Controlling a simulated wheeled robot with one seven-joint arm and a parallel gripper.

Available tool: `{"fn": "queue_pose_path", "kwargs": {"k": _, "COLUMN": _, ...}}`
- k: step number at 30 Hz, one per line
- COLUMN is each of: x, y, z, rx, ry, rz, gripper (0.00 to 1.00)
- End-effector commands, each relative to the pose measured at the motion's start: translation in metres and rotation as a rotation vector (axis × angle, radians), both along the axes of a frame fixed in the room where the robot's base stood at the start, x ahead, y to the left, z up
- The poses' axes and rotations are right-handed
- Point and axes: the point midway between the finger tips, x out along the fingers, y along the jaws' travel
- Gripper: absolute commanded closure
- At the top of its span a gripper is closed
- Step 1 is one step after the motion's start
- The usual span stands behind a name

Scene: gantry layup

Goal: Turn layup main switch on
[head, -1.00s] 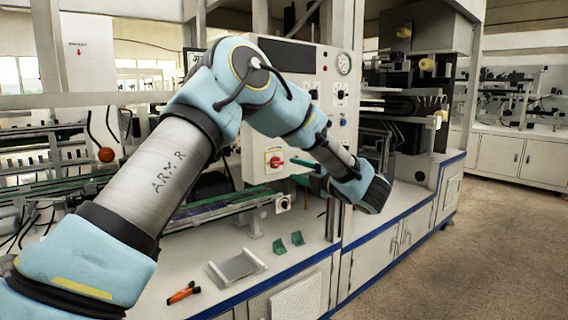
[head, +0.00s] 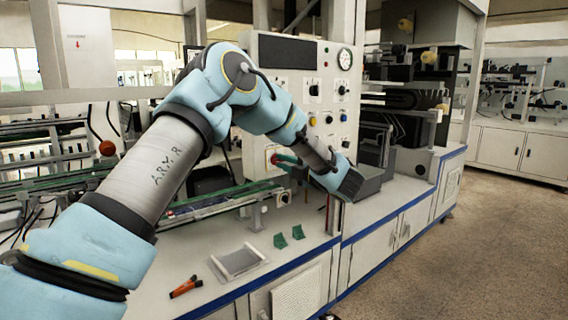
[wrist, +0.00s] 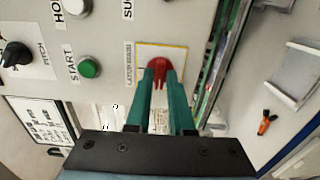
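The layup main switch is a red rotary knob on a yellow-edged plate on the white control panel. It shows in the wrist view (wrist: 160,64), with a label beside it, and partly in the head view (head: 274,158). My gripper (wrist: 162,76) has two green fingers reaching to the knob, one on each side of its red handle. A gap shows between the fingers, with red in it near the tips. I cannot tell whether they touch the handle. In the head view my gripper (head: 283,158) is right at the switch, which its fingers partly hide.
A green START button (wrist: 89,68) and a black pitch knob (wrist: 15,54) are on the same panel. A conveyor rail (head: 215,203) runs below.

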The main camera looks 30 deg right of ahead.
Motion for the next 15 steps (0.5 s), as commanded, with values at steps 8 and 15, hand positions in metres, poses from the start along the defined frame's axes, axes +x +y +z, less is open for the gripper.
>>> {"fn": "queue_pose_path", "kwargs": {"k": 8, "x": -0.0002, "y": 0.0000, "z": 0.0000, "rx": 0.000, "ry": 0.000, "rz": 0.000, "gripper": 1.00}}
{"fn": "queue_pose_path", "kwargs": {"k": 15, "x": -0.0003, "y": -0.0002, "z": -0.0001, "rx": 0.000, "ry": 0.000, "rz": 0.000, "gripper": 1.00}}
